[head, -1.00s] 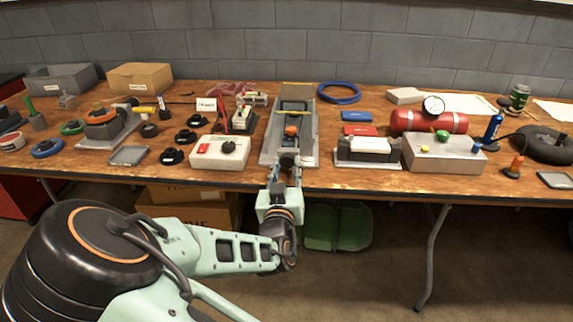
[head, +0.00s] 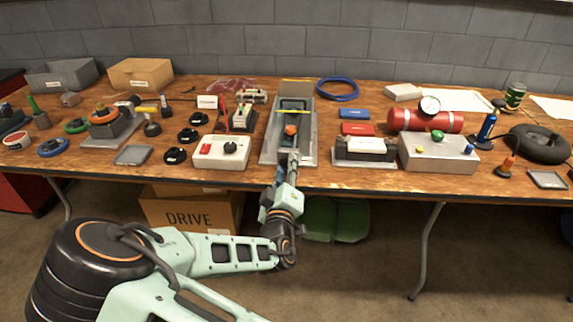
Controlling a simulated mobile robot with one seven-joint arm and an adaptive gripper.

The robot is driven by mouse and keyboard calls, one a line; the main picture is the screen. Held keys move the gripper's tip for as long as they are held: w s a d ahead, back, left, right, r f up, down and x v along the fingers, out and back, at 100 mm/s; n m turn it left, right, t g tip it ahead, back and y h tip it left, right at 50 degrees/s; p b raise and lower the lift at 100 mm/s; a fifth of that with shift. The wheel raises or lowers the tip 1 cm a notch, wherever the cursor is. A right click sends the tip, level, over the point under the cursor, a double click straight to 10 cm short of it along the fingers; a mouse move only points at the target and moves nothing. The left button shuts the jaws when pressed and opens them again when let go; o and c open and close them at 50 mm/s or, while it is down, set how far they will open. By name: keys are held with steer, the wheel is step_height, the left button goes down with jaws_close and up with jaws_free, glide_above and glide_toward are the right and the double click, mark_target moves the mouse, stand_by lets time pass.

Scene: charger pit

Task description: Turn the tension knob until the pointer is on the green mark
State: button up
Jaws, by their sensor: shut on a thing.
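A long grey metal fixture (head: 268,151) stands at the middle of the table, with an upright plate at its far end. An orange knob (head: 290,130) sits on its centre line. My gripper (head: 291,141) reaches in over the fixture's front end and is shut on the orange knob, which shows just beyond the fingers. The fingertips are small and partly hidden behind my wrist. I cannot make out a pointer or a green mark at this size.
A white box with a black dial (head: 231,147) stands left of the fixture. A grey block with a white top (head: 365,149) stands close on its right. A red tank with a gauge (head: 428,119) is farther right. A blue hose coil (head: 338,89) lies behind.

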steer(key=shift+n, duration=0.3)
steer(key=o, duration=1.1)
steer(key=shift+o, duration=0.2)
steer(key=shift+f, duration=0.1)
